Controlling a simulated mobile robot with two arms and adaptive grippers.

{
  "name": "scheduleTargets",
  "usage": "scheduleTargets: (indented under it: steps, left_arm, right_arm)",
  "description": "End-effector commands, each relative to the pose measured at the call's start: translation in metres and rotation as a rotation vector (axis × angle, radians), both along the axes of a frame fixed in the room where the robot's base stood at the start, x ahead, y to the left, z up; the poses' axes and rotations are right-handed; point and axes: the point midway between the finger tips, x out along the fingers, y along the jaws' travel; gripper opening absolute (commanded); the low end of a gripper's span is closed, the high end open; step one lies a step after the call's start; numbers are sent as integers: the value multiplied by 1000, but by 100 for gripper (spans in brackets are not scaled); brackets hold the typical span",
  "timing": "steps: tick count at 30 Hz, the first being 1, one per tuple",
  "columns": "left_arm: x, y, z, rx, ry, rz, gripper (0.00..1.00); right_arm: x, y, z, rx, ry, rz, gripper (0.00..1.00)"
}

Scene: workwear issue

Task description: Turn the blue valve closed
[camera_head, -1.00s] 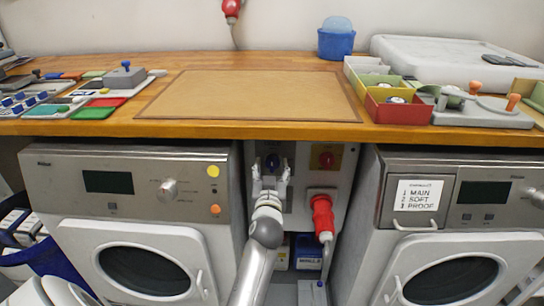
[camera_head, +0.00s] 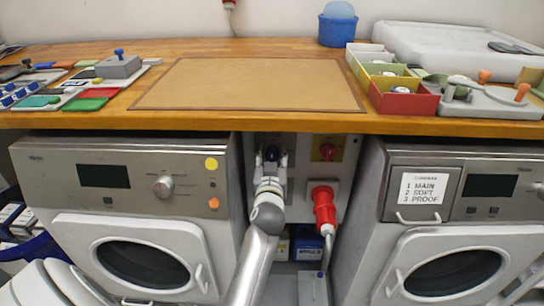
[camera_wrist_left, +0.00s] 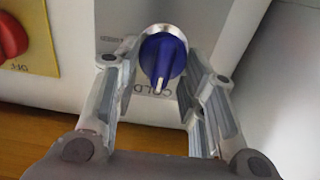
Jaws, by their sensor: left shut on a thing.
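The blue valve (camera_head: 272,152) is a small round knob on the grey panel under the worktop, between the two machines. In the left wrist view the blue valve (camera_wrist_left: 164,58) sits on a silver collar. Its white pointer mark points down in that picture, towards an upside-down label that reads COLD. My left gripper (camera_head: 270,160) reaches up to the panel and is shut on the valve, one finger on each side of it. In the head view the fingers partly cover the valve. My right gripper is not in view.
A red knob on a yellow plate (camera_head: 327,150) is right of the valve. Below it a red plug (camera_head: 323,206) with a cable sticks out. Machines (camera_head: 130,215) flank the panel closely. The wooden worktop edge (camera_head: 240,122) overhangs above.

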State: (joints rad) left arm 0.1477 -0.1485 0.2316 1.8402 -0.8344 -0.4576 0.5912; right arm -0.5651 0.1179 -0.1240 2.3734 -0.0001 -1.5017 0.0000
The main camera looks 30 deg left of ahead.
Motion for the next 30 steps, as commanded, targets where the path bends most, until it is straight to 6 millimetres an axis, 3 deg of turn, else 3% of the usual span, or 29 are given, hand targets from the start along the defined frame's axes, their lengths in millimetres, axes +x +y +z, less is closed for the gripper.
scheduleTargets:
  steps: [9, 30]
  left_arm:
    - [1, -1, 1, 75, 46, 0, 15]
    - [4, -6, -1, 604, 369, 1, 15]
  right_arm:
    - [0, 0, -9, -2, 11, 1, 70]
    - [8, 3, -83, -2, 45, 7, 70]
